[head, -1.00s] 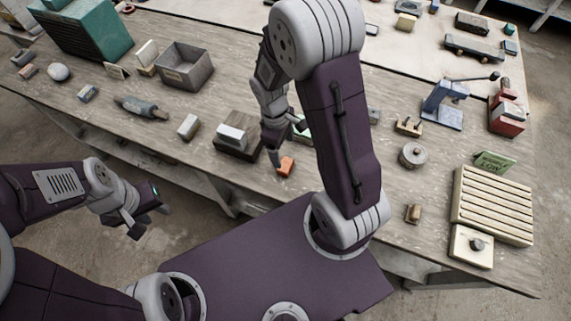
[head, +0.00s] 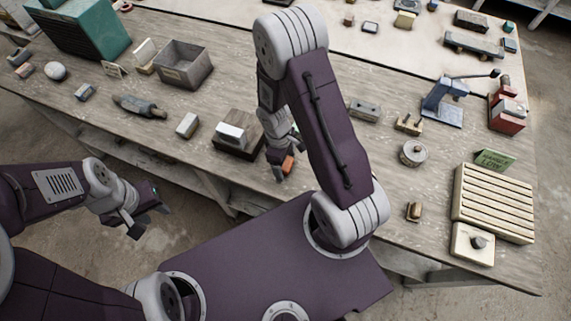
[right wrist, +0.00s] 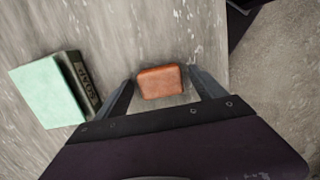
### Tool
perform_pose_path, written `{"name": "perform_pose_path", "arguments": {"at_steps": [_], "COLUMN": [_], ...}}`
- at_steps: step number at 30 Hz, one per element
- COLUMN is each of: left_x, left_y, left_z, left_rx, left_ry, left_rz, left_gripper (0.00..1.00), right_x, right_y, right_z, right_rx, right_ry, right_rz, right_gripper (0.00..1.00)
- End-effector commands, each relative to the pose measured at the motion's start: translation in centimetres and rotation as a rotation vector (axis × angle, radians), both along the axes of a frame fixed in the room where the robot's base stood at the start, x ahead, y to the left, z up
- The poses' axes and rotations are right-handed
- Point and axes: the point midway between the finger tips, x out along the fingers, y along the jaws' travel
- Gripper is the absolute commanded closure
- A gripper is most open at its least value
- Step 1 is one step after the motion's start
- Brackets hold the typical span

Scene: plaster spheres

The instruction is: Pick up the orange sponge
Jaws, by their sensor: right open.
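The orange sponge (head: 287,164) lies on the wooden bench near its front edge, partly hidden by my right gripper (head: 281,166). In the right wrist view the sponge (right wrist: 160,82) is a small orange-brown block between the two open fingers of my right gripper (right wrist: 160,92).
A pale green block on a dark base lettered SOAP (right wrist: 60,90) lies just left of the sponge in the right wrist view. A grey bin (head: 184,68) stands further back. The bench edge is close.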

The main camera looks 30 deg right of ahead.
Motion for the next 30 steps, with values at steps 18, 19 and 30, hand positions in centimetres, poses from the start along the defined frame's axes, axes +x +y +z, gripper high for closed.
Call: {"name": "perform_pose_path", "arguments": {"at_steps": [18,19,30], "left_x": [0.0,0.0,0.0], "left_y": [0.0,0.0,0.0], "left_z": [0.1,0.1,3.0], "left_rx": [0.0,0.0,0.0], "left_ry": [0.0,0.0,0.0], "left_rz": [0.0,0.0,0.0], "left_gripper": [0.64,0.64,0.64], "right_x": [0.0,0.0,0.3], "right_y": [0.0,0.0,0.2], "right_z": [0.1,0.2,2.9], "right_rx": [0.0,0.0,0.0], "right_ry": [0.0,0.0,0.0], "right_rz": [0.0,0.0,0.0], "right_gripper": [0.84,0.84,0.84]}}
